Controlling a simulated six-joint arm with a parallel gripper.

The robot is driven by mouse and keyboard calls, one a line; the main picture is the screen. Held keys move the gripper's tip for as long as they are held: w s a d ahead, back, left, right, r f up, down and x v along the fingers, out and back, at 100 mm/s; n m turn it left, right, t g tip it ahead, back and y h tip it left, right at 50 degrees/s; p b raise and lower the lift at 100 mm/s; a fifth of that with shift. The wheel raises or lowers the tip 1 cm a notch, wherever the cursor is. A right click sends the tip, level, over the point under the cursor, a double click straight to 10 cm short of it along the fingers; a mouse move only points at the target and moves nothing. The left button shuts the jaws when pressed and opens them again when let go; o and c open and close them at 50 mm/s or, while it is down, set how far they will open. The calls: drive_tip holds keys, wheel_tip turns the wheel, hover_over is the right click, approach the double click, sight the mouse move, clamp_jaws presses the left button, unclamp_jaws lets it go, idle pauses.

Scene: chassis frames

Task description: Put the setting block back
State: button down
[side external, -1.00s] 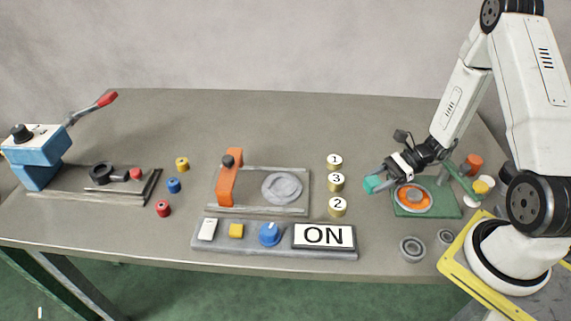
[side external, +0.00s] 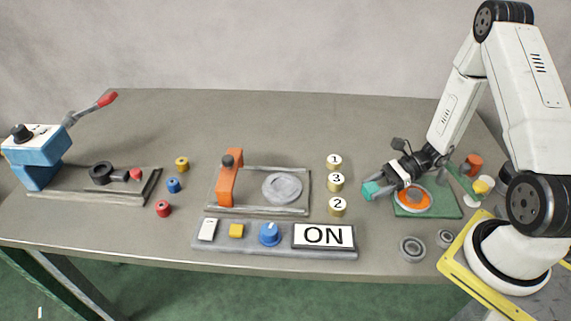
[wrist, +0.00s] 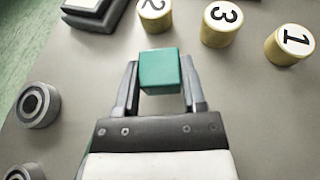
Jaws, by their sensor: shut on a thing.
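The setting block is a small teal-green block (side external: 371,190); it also shows in the wrist view (wrist: 159,70). My gripper (side external: 382,184) is shut on it, with one finger on each side in the wrist view (wrist: 160,88). The block is at the left end of my gripper, low near the table, to the right of the brass weights and left of the green plate (side external: 452,208). I cannot tell whether its underside touches the table. The green plate carries an orange and white disc (side external: 414,200), partly behind my gripper.
Brass cylinders marked 1 (side external: 334,161), 3 (side external: 336,181) and 2 (side external: 338,206) stand just left of the block. Grey rings (side external: 412,248) lie in front. A control panel (side external: 275,252) reading ON and a rail fixture with an orange arch (side external: 230,180) are further left. The table's back middle is clear.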

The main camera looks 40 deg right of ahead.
drive_tip(key=shift+f, duration=0.1)
drive_tip(key=shift+c, duration=0.8)
unclamp_jaws()
drive_tip(key=shift+r, duration=0.5)
drive_tip(key=shift+d+r, duration=0.25)
drive_tip(key=shift+v, duration=3.5)
drive_tip(key=shift+s+f, duration=0.1)
